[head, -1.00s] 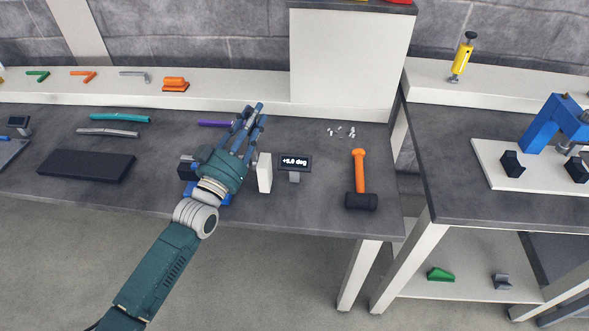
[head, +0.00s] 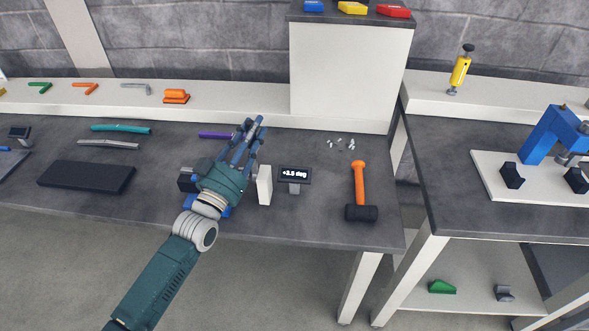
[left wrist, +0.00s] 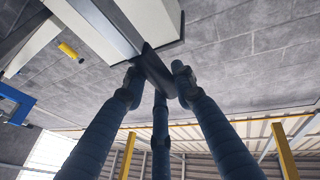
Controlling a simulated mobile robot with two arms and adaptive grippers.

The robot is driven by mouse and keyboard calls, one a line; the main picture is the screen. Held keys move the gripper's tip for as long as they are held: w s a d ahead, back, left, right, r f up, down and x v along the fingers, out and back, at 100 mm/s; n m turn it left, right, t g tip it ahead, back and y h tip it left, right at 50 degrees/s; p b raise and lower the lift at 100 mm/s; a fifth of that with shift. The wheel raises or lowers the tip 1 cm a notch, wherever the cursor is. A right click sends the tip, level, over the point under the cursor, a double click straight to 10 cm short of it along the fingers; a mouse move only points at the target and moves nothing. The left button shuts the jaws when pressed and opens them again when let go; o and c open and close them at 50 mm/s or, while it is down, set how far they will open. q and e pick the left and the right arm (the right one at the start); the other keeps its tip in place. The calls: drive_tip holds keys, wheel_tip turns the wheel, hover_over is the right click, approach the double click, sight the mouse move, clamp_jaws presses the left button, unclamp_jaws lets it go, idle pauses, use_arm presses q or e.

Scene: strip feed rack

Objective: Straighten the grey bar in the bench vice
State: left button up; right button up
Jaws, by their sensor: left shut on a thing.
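My left gripper (head: 252,127) is over the bench vice, its fingers pointing up and away. In the left wrist view the three fingertips (left wrist: 158,75) close around a dark grey bar end (left wrist: 153,68). The hand hides most of the bar and the vice in the head view. Of the bench vice, a dark part (head: 187,180) shows left of the hand and some blue below it. A small display (head: 294,175) right of the vice reads +3.5 deg. My right gripper is not in view.
A white upright block (head: 264,185) stands close right of the hand. An orange-handled hammer (head: 359,185) lies farther right. A purple bar (head: 213,135) lies behind. Left are a black pad (head: 87,177), a teal bar (head: 120,128) and another grey bar (head: 108,144).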

use_arm(q)
drive_tip(key=shift+w+r+g+p, duration=0.25)
drive_tip(key=shift+w+g+p, duration=0.1)
drive_tip(key=shift+p, duration=0.15)
drive_tip(key=shift+w+f, duration=0.15)
drive_tip(key=shift+f, duration=0.15)
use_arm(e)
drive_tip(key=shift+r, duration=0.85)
use_arm(q)
drive_tip(key=shift+f, duration=0.15)
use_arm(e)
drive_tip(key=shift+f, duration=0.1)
